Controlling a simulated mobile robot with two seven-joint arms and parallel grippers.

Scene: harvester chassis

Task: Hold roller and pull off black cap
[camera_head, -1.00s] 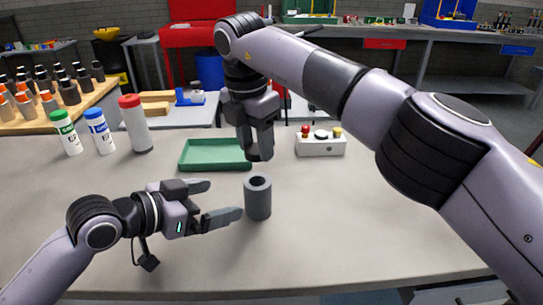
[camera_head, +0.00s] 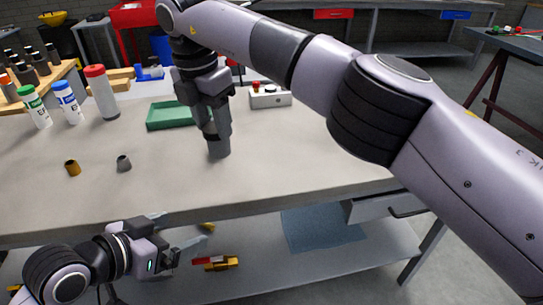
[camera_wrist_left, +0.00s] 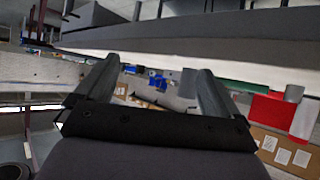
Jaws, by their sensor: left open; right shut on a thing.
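The grey roller (camera_head: 218,147) stands upright on the workbench. My right gripper (camera_head: 217,132) comes down from above and is shut on its upper part, hiding its top. A small dark grey ring-like piece (camera_head: 123,163) and a small brass-coloured one (camera_head: 72,168) sit apart on the bench to the left. I cannot tell whether the dark grey piece is the black cap. My left gripper (camera_head: 188,228) is open and empty, in front of and below the bench's front edge. Its two spread fingers show in the left wrist view (camera_wrist_left: 152,75).
A green tray (camera_head: 166,117) and a white button box (camera_head: 270,97) stand behind the roller. Several bottles (camera_head: 67,103) stand at the back left. The bench (camera_head: 290,165) is clear right of the roller. Its front edge lies above my left gripper, with a lower shelf (camera_head: 255,262) beneath.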

